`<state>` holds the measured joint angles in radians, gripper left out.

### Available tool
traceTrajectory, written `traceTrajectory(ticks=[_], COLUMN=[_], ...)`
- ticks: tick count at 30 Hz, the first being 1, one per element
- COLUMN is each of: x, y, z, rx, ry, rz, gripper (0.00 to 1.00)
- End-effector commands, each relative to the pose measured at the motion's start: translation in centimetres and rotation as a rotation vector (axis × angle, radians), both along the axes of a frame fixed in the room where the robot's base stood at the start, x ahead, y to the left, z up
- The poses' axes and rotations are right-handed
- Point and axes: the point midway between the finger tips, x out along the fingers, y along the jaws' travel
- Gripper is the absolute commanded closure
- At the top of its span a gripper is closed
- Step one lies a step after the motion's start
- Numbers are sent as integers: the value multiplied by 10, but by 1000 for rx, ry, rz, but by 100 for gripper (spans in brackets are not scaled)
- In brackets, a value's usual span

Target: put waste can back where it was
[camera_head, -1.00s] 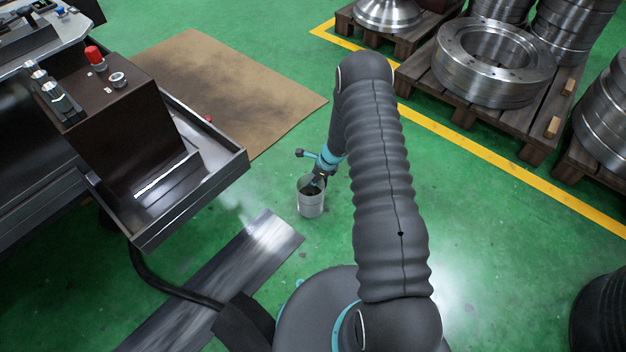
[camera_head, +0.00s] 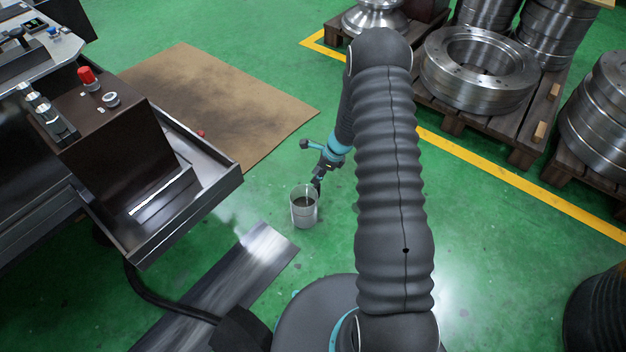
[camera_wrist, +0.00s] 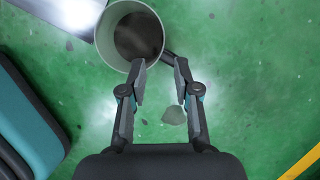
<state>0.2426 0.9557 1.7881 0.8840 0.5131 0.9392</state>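The waste can (camera_head: 303,213) is a grey, open-topped cylinder standing upright on the green floor. It has dark contents or a dark bottom. My gripper (camera_head: 318,184) is at the can's upper right side in the head view. In the wrist view, the can (camera_wrist: 112,53) is at the top left, cut off by the frame edge. There my gripper (camera_wrist: 160,72) has its two fingers apart with green floor between them. The left fingertip overlaps the can's rim in the picture; I cannot tell whether it touches.
A brown mat (camera_head: 215,100) lies behind the can. The machine's metal tray (camera_head: 190,205) juts out on the left, above a grey floor plate (camera_head: 235,275). Pallets (camera_head: 520,145) with metal rings stand at the back right, beyond a yellow line (camera_head: 500,173).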

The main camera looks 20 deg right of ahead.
Motion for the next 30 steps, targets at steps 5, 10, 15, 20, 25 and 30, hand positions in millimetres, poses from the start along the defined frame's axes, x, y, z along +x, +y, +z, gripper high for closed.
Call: traceTrajectory(ticks=[5,10,15,20,25,30], x=[-1,1,-8,-27,-56,-94], y=[-3,5,19,32,45,56], z=[15,63,139,206,269,323], rx=[-3,-28,-80,-141,-215,-299], ry=[-8,-69,-168,-257,-343,-417], rz=[10,126,330,525,729,929], gripper=[69,69,69,69,69,69])
